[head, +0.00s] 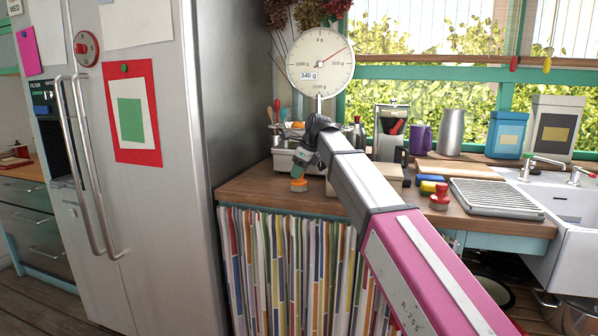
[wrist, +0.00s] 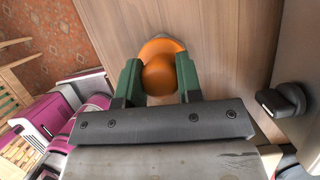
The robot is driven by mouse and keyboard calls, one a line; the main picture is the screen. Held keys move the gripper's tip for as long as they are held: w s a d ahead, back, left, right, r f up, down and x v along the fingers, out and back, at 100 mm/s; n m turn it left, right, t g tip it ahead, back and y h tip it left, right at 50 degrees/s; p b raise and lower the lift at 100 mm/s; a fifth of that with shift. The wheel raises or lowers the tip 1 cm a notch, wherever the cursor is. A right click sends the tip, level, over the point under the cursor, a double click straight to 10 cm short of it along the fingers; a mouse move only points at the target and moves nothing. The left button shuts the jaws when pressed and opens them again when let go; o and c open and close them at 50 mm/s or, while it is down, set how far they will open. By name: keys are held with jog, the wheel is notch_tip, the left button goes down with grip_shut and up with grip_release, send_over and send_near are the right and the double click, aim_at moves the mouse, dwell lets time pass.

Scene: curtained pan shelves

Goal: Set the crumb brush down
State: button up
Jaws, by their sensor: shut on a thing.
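The crumb brush (head: 299,186) has an orange round grip and shows small below my gripper (head: 300,172) in the head view, over the left part of the wooden counter (head: 255,190). In the wrist view the brush (wrist: 160,73) sits between my two green fingers, which are shut on its round grip. Its wider orange part shows just beyond, with a pale edge at the far side. Wood fills the background behind it. I cannot tell whether the brush touches the counter.
A metal bin (head: 285,158) and a dial scale (head: 320,62) stand behind my gripper. A red stamp-like object (head: 439,197), a ribbed drainer (head: 495,198) and a sink (head: 575,215) lie to the right. The fridge (head: 150,170) stands left; a striped curtain (head: 290,270) hangs below.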

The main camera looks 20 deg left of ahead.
jog(key=shift+f, duration=0.1)
jog(key=o, duration=1)
jog(key=v, duration=1)
jog(key=shift+d+r, duration=0.1)
jog(key=shift+r, duration=0.25)
grip_shut()
dwell(0.7)
